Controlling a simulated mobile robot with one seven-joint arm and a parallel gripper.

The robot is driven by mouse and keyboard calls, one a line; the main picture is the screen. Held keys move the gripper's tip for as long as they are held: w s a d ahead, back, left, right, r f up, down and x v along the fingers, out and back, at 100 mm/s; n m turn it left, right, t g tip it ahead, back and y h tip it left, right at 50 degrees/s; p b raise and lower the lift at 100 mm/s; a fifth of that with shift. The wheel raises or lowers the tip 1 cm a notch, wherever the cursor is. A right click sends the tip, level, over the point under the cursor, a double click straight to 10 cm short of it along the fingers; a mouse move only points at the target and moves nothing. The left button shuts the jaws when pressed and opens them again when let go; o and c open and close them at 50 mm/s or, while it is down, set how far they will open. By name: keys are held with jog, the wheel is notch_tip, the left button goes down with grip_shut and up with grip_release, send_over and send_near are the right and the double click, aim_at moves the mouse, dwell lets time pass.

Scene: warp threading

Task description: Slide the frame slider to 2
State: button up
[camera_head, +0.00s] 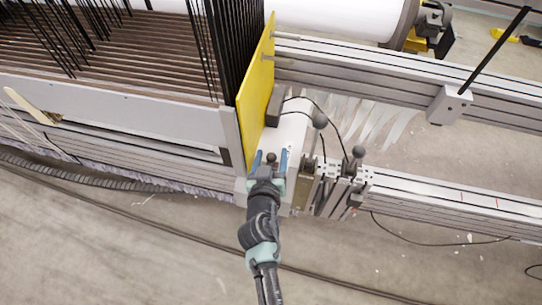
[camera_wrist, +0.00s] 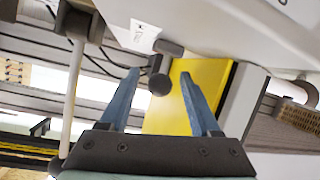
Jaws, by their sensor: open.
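My gripper (camera_head: 271,157) is open, with its two blue fingers apart, beside the lower end of the yellow panel. In the wrist view my gripper (camera_wrist: 160,76) has a dark round knob (camera_wrist: 159,86) showing between its fingers, with clear gaps on both sides. The knob also shows in the head view (camera_head: 271,157) between the fingertips. Nothing is gripped. I cannot read a number 2 or the slider's position.
The yellow panel (camera_head: 257,95) stands left of my fingers, with the frame of black rods (camera_head: 70,40) beyond. A metal bracket with a round-topped lever (camera_head: 357,153) stands to the right on the aluminium rail (camera_head: 450,200). Thin black cables run nearby. Floor in front is mostly clear.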

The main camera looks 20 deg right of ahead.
jog(key=p+v, duration=0.1)
jog(key=v, duration=1.2)
dwell(0.4)
